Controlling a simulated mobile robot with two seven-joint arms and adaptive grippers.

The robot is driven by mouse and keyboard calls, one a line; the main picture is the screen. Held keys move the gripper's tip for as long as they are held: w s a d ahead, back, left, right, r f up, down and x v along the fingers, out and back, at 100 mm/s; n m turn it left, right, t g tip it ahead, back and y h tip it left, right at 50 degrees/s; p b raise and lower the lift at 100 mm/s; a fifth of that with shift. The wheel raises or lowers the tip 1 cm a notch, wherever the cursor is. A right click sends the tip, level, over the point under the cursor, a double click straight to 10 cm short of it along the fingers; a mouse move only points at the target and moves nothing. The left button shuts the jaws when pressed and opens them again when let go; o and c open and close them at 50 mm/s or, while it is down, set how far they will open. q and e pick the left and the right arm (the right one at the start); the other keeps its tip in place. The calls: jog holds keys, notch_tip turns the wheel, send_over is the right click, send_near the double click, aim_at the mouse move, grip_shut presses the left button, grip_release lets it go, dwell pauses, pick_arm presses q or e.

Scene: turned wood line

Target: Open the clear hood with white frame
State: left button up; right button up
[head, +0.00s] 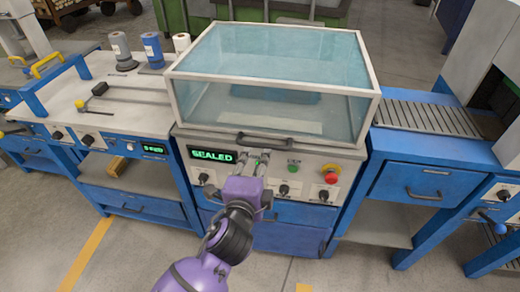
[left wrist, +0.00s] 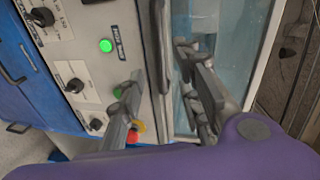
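The clear hood with white frame (head: 272,85) sits down on the blue machine in the middle of the head view, its lid closed. Its dark handle (head: 265,141) runs along the lower front edge. My left gripper (head: 262,158) is in front of the handle, above the control panel. In the left wrist view my left gripper (left wrist: 158,68) is open, with the handle (left wrist: 158,35) lying between its spread fingers and gaps showing on both sides. The hood's clear pane (left wrist: 232,45) is beside it. My right gripper is not in view.
The panel below the hood has a green "SEALED" display (head: 212,156), a green button (head: 293,163) and a red stop button (head: 331,174). A roller conveyor (head: 430,118) is to the right. A white-topped bench with spools (head: 152,50) is to the left.

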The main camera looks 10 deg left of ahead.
aim_at(260, 147)
pick_arm(q)
jog(key=shift+m+y, duration=0.3)
jog(key=shift+m, duration=0.3)
jog(key=w, duration=0.2)
jog(key=w+f, duration=0.1)
jog(key=w, duration=0.4)
jog(key=shift+w+a+f, duration=0.25)
jog(key=shift+a, duration=0.05)
jog(key=shift+c, duration=0.5)
grip_shut()
